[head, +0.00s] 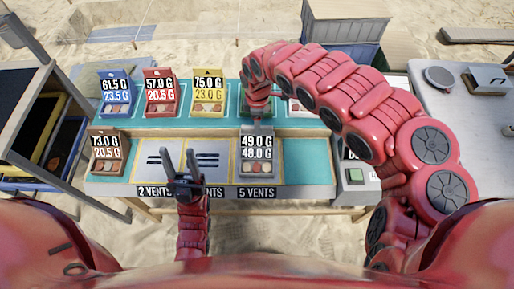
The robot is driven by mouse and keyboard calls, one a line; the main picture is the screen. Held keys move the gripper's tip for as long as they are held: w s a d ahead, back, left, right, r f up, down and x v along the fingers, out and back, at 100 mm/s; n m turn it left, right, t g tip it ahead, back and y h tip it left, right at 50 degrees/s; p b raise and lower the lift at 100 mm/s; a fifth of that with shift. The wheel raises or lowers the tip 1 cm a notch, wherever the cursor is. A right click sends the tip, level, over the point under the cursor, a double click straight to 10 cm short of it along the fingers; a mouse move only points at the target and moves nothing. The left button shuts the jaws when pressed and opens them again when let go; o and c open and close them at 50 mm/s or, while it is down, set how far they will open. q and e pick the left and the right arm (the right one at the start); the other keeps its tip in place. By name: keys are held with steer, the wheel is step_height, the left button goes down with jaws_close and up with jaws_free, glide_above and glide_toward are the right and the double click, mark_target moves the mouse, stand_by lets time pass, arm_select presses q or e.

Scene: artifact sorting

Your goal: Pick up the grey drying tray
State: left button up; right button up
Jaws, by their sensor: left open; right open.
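The grey drying tray (257,168), with a label reading 49.0 G over 48.0 G, stands in the front row above the "5 VENTS" label. Small round pieces show in its lower part. My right gripper (258,116) is just behind and above this tray, near its top edge. Its fingers are mostly hidden by the wrist, and I cannot tell whether they touch the tray. My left gripper (181,160) is open and empty, fingers pointing away from me, over the front of the bench by the "2 VENTS" area.
Blue (116,94), red (160,92) and yellow (208,92) trays stand in the back row. A brown tray (107,153) stands front left. My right arm hides the bench's right part. A dark shelf (22,110) is at left, a grey table (465,140) at right.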

steer(key=shift+f, duration=1.25)
jaws_close()
stand_by(0.4)
